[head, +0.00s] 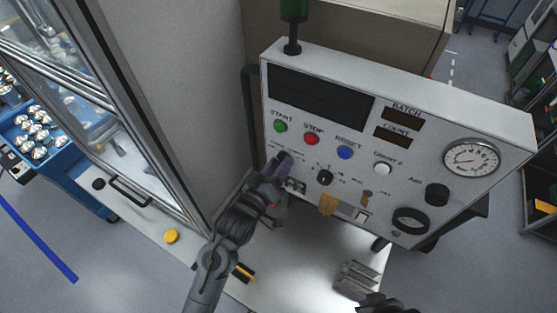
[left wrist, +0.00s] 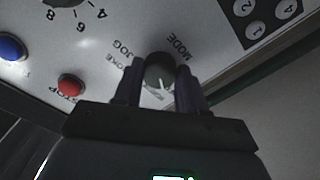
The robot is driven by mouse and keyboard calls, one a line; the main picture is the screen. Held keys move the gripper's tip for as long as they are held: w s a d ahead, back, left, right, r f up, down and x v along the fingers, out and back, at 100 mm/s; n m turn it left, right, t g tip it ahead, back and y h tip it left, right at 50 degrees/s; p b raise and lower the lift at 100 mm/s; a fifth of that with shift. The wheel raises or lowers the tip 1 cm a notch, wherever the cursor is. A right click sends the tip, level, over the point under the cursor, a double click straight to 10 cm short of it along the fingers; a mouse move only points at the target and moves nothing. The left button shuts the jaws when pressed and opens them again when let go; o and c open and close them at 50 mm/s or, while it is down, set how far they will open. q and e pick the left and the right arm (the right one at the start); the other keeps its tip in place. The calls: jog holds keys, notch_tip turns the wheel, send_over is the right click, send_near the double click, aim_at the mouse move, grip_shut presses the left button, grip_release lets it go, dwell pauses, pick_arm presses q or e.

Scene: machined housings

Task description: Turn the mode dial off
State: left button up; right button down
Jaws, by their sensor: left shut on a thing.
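The control panel (head: 330,150) faces me with the mode dial at its lower left, hidden behind my left gripper in the head view. In the left wrist view the dark round mode dial (left wrist: 160,70) sits beside the upside-down MODE and JOG lettering. A white pointer mark shows on its lower side. My left gripper (head: 280,165) has its purple fingers on both sides of the dial; in the left wrist view they are shut on it (left wrist: 160,84). The off label cannot be read. A dark part at the bottom edge (head: 387,305) seems to be my right gripper; its jaws are unclear.
Green start (head: 280,126), red stop (head: 311,138) and blue reset (head: 345,152) buttons are above the dial. Another black knob (head: 325,177) and a yellow tag (head: 328,204) are to its right. A glazed door frame stands left.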

pick_arm(q)
jog(key=shift+r+n+p, duration=0.1)
jog(key=shift+n+p, duration=0.4)
jog(key=shift+n, duration=0.4)
jog(key=o, duration=1.1)
jog(key=shift+c, duration=0.2)
jog(key=b+v, duration=0.2)
jog(key=v, duration=0.9)
